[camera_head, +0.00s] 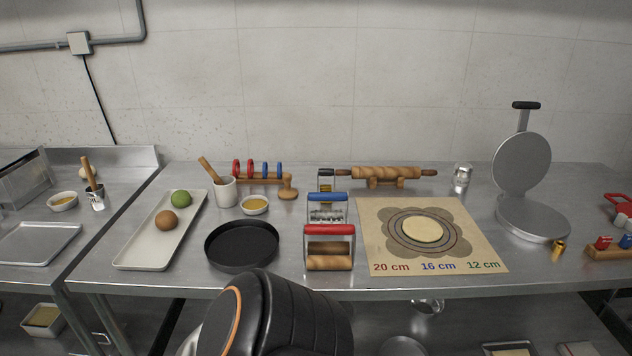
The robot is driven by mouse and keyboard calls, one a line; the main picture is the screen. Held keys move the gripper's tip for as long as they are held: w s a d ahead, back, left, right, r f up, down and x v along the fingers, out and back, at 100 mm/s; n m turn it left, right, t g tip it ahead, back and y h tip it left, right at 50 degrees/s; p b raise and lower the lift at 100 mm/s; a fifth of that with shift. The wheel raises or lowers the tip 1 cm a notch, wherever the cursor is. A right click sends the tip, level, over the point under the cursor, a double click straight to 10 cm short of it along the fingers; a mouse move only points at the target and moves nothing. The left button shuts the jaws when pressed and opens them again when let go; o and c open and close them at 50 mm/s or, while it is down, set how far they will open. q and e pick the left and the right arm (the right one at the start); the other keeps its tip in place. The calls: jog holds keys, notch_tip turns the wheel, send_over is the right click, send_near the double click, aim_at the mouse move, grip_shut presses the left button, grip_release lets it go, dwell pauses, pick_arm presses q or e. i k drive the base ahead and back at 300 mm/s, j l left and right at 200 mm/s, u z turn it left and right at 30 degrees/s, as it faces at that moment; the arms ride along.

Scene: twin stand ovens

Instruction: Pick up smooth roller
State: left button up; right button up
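A red-handled roller (329,250) with a plain wooden cylinder stands near the front edge of the steel table; its wood looks smooth. Behind it stands a blue-handled roller (327,210) with a metallic, textured-looking cylinder. A third, dark-topped tool (325,179) is mostly hidden behind these. A wooden rolling pin (385,173) rests on a wooden stand at the back; its surface detail is too small to judge. A black arm link of mine with an orange ring rises at the bottom centre, in front of the table. Neither of my grippers shows.
A black round pan (242,243) stands left of the rollers. A printed mat (483,247) with flat dough (422,229) lies to their right. A long tray (130,255) holds two balls. An open round press (535,217) stands at the right.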

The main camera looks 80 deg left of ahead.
aim_at(349, 229)
jog(key=u, duration=2.45)
